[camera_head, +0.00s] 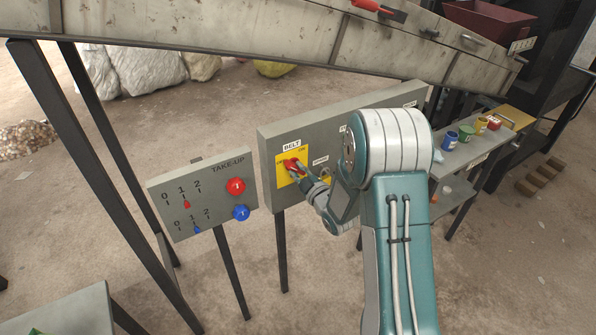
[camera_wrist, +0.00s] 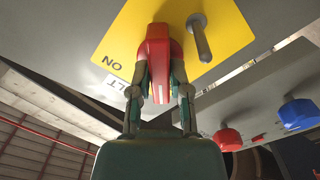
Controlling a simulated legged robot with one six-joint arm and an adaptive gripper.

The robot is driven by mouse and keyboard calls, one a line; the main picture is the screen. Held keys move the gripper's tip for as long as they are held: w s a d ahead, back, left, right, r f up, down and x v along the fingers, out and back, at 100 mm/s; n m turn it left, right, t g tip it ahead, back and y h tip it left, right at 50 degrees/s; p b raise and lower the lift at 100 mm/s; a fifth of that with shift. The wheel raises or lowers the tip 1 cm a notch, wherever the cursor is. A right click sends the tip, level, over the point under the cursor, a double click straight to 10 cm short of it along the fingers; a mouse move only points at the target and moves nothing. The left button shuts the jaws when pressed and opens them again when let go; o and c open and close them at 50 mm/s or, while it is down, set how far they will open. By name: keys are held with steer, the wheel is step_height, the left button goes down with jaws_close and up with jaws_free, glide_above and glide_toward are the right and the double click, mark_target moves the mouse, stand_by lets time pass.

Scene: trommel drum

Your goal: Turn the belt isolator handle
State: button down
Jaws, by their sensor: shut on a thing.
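The red belt isolator handle (camera_head: 291,165) sits on a yellow plate (camera_head: 284,178) under the BELT label on the grey panel. In the wrist view the red handle (camera_wrist: 157,48) stands out from the yellow plate (camera_wrist: 215,15), next to a grey metal pin (camera_wrist: 199,38). The word ON shows on the plate to the left of the handle. My gripper (camera_head: 303,170) reaches the handle from the lower right. In the wrist view my gripper (camera_wrist: 159,82) is shut on the handle, one finger on each side. My arm hides the middle of the panel in the head view.
A TAKE-UP panel (camera_head: 205,195) with a red knob (camera_head: 235,186) and a blue knob (camera_head: 240,212) stands close on the left. A sloping metal chute (camera_head: 230,30) runs above. A shelf (camera_head: 478,150) with several coloured pots is at right. Dark posts stand at left.

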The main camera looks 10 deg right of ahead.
steer(key=m, duration=0.4)
steer(key=shift+s+f+m, duration=0.15)
steer(key=shift+f+m, duration=0.15)
steer(key=shift+f, duration=0.05)
steer(key=m, duration=0.4)
steer(key=shift+m, duration=0.3)
steer(key=c, duration=0.9)
jaws_free()
steer(key=shift+o, duration=0.2)
steer(key=shift+r, duration=0.1)
steer(key=shift+r, duration=0.1)
